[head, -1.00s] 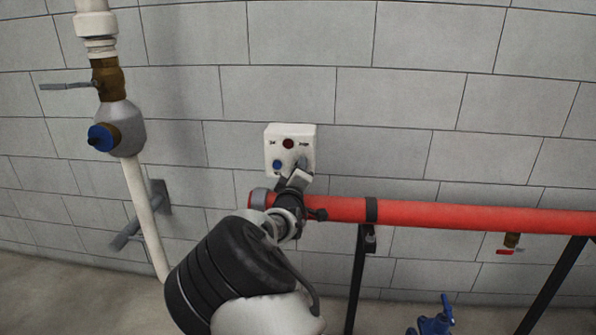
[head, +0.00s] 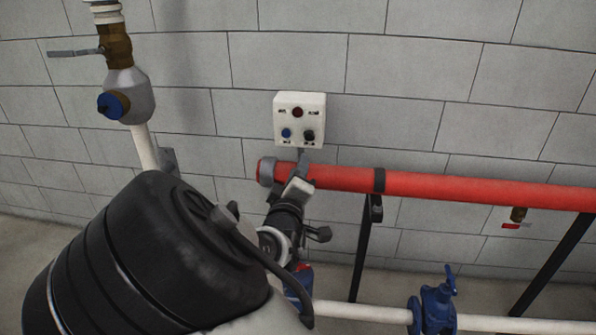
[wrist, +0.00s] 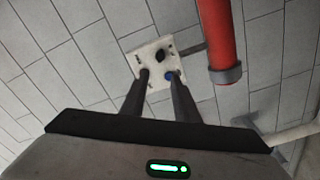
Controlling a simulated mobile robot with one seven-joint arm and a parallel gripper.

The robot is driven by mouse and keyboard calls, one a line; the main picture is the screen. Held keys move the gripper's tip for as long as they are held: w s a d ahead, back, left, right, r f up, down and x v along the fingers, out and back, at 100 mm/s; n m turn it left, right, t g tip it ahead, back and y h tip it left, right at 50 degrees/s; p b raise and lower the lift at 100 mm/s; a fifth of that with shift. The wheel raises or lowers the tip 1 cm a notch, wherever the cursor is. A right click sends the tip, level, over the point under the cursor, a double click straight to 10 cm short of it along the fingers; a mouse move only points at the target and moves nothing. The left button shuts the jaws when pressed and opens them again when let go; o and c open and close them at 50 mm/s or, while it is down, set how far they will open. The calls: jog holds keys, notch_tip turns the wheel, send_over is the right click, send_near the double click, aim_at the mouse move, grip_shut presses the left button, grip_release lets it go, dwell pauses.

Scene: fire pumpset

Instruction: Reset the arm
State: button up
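A white control box (head: 300,118) is on the block wall, with a red light or button at top, a blue button at lower left and a dark knob at lower right. It also shows in the wrist view (wrist: 157,62), beyond my fingertips. My gripper (head: 302,155) is just below the box in the head view, and looks apart from it. In the wrist view my gripper's two fingers (wrist: 158,76) are spread with an empty gap between them. Their tips overlap the box's lower part in that picture.
A red pipe (head: 430,187) runs along the wall to the right, close behind my gripper. A blue valve (head: 437,308) sits low at right. The wall above the box is clear.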

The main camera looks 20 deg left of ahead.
jog(key=shift+s+d, duration=0.1)
jog(key=shift+s, duration=0.2)
jog(key=shift+w, duration=0.1)
jog(key=d+r+m+g+h+p, duration=0.1)
jog(key=d+r+m+g+p, duration=0.2)
jog(key=d, duration=0.6)
jog(key=d+r+m+g+h+p, duration=0.1)
jog(key=d+m+g+p, duration=0.1)
jog(key=d+m+g, duration=0.5)
jog(key=s+d+r+m+p, duration=0.1)
jog(key=s+d+r+p, duration=0.1)
jog(key=s+d+r, duration=0.2)
jog(key=s+d+r+m+g+h+p, duration=0.1)
jog(key=s+d+r, duration=0.4)
jog(key=s+d, duration=0.6)
jog(key=s+d+r+m+h+p, duration=0.1)
jog(key=s+d+r+m+p, duration=0.1)
jog(key=s+d+r, duration=0.3)
jog(key=s+d+p, duration=0.1)
jog(key=s+d, duration=0.2)
jog(key=s, duration=0.3)
jog(key=shift+d+r+m+g+p, duration=0.15)
jog(key=shift+r+m+g+p, duration=0.1)
jog(key=shift+m+g+p, duration=0.15)
